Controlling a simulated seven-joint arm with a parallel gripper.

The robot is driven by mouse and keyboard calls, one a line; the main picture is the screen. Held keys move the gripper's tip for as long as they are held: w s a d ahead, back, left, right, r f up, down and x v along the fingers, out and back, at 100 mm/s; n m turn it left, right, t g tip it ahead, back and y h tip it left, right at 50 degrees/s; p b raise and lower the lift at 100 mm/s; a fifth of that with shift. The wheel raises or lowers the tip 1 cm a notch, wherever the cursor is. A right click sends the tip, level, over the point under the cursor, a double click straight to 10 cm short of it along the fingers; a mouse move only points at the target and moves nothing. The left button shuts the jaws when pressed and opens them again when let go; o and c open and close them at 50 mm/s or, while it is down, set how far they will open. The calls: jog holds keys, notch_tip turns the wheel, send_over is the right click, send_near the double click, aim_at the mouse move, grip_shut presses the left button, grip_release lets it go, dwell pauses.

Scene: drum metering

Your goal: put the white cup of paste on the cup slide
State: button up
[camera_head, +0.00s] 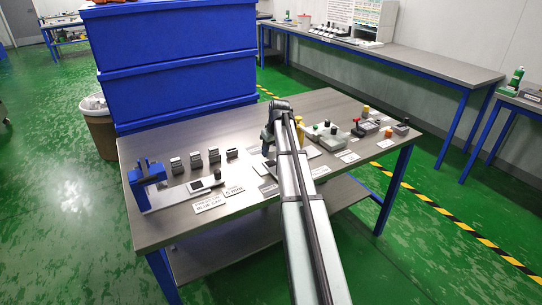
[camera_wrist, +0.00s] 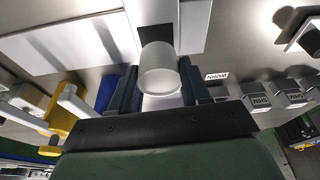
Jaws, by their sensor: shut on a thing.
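The white cup (camera_wrist: 160,72) is in the wrist view, between the two dark blue fingers of my gripper (camera_wrist: 158,85). My gripper is shut on it. A pale plate (camera_wrist: 150,10) lies just beyond the cup in that view; I cannot tell whether the cup touches it. In the head view my arm hides the cup and most of my gripper (camera_head: 268,138), which is over the middle of the table. A long pale rail (camera_head: 172,199) with a dark pad and black knob runs from a blue stand (camera_head: 147,173) at the left; I cannot tell if this is the cup slide.
Several small grey blocks (camera_head: 196,159) stand in a row behind the rail. Label cards (camera_head: 209,203) lie at the front. A grey unit with coloured knobs (camera_head: 326,135) and a yellow part (camera_head: 299,127) stand right of my arm. Large blue bins (camera_head: 175,60) rise behind the table.

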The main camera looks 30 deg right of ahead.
aim_at(271, 155)
jog(key=shift+f, duration=1.4)
jog(key=shift+f, duration=0.2)
jog(key=o, duration=1.1)
jog(key=shift+c, duration=0.2)
jog(key=shift+r, duration=0.15)
jog(key=v, duration=1.2)
jog(key=shift+r, duration=0.1)
